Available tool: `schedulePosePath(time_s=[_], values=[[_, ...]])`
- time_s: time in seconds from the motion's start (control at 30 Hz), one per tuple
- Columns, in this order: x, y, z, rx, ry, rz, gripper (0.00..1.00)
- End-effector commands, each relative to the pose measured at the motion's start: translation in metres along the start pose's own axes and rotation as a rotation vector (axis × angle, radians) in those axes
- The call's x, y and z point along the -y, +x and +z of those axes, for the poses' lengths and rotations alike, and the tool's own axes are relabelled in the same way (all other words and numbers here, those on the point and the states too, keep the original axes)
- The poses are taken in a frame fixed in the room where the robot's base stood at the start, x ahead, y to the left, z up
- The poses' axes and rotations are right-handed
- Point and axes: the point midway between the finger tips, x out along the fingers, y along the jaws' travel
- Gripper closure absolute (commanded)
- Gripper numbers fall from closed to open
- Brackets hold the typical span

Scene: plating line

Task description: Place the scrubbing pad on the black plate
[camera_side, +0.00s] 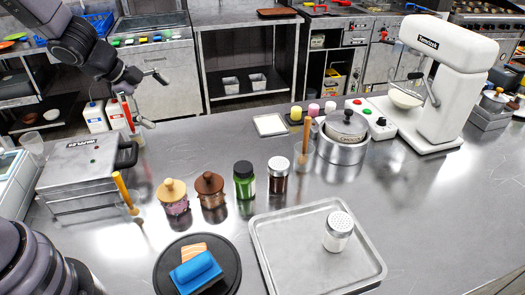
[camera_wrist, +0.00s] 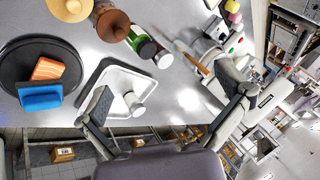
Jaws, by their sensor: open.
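The black plate (camera_side: 165,270) is a round dark dish at the front of the steel counter; it shows at the left of the wrist view (camera_wrist: 14,72). The scrubbing pad (camera_side: 196,272), a blue block, lies on the plate toward its front edge, beside an orange salmon-like slice (camera_side: 194,250). In the wrist view the blue pad (camera_wrist: 40,97) also lies on the plate next to the slice (camera_wrist: 48,69). My gripper (camera_side: 147,98) is open and empty, raised over the back left of the counter, well away from the plate. Its spread fingers show in the wrist view (camera_wrist: 168,92).
A metal tray (camera_side: 268,266) with a shaker (camera_side: 339,231) stands right of the plate. Several jars, including a green one (camera_side: 244,180), stand behind it. A press grill (camera_side: 80,165) is at left, a white mixer (camera_side: 435,80) at right. The front right counter is clear.

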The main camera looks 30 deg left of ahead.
Motion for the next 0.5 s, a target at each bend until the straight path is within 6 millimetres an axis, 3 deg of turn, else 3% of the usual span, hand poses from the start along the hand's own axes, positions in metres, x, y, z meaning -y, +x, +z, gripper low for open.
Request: schedulePosePath(time_s=[0.03,0.07,0.17,0.2,0.3,0.4,0.5], values=[[0.021,-0.034,0.007,0.070,-0.101,-0.117,0.00],[0.028,-0.053,0.014,0.114,-0.177,-0.174,0.00],[0.030,-0.117,0.034,0.223,-0.450,-0.308,0.00],[0.022,-0.141,0.040,0.250,-0.566,-0.337,0.00],[-0.013,-0.187,0.047,0.278,-0.836,-0.342,0.00],[-0.054,-0.216,0.042,0.262,-1.042,-0.281,0.00],[-0.086,-0.231,0.033,0.232,-1.169,-0.204,0.00]])
